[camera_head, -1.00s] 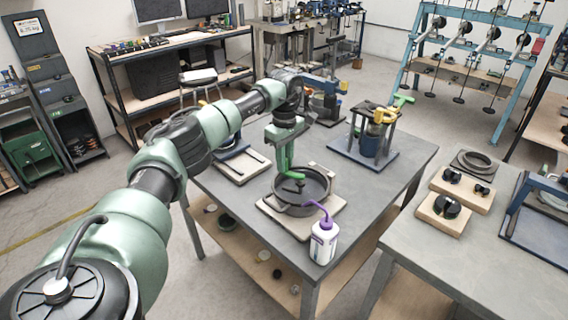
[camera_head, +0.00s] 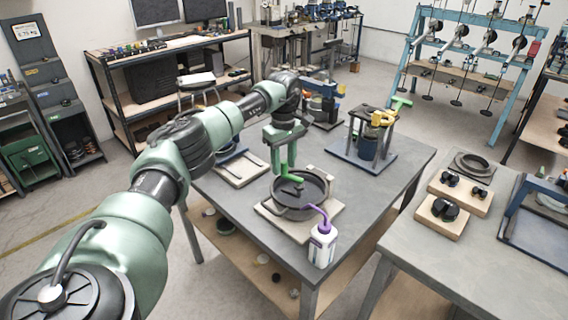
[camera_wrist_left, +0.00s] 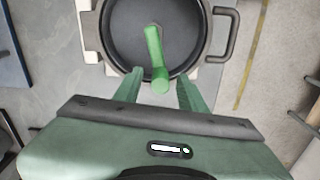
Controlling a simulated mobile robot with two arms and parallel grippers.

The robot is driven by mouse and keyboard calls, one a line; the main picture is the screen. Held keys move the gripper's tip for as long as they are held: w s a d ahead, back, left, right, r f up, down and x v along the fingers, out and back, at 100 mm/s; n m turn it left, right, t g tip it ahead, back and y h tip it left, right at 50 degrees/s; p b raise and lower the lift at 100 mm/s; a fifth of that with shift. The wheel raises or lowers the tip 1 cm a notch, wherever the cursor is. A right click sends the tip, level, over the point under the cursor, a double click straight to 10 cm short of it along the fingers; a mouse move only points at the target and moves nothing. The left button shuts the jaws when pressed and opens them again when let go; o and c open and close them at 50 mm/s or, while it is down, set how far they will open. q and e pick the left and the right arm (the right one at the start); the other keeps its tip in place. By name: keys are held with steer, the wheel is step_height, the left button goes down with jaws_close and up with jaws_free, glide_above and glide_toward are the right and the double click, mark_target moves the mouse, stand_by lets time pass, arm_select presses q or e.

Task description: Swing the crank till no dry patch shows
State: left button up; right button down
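A round dark pan (camera_head: 313,189) sits on a pale board (camera_head: 272,218) on the grey table. A crank with a green handle (camera_wrist_left: 153,48) stands in the pan; its lower parts show only partly in the head view. The pan floor (camera_wrist_left: 184,30) looks evenly dark grey; I cannot tell wet from dry. My right gripper is not in view.
A white bottle with a purple spout (camera_head: 322,246) stands close to the pan's near-right side. A stand with a yellow part (camera_head: 367,143) is behind to the right. A side loop handle (camera_wrist_left: 233,36) sticks out from the pan.

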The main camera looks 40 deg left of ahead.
mark_target(284, 161)
arm_select(q)
step_height(284, 161, up, 8)
steer(key=shift+f+b, duration=0.15)
steer(key=shift+b, duration=0.7)
stand_by(0.4)
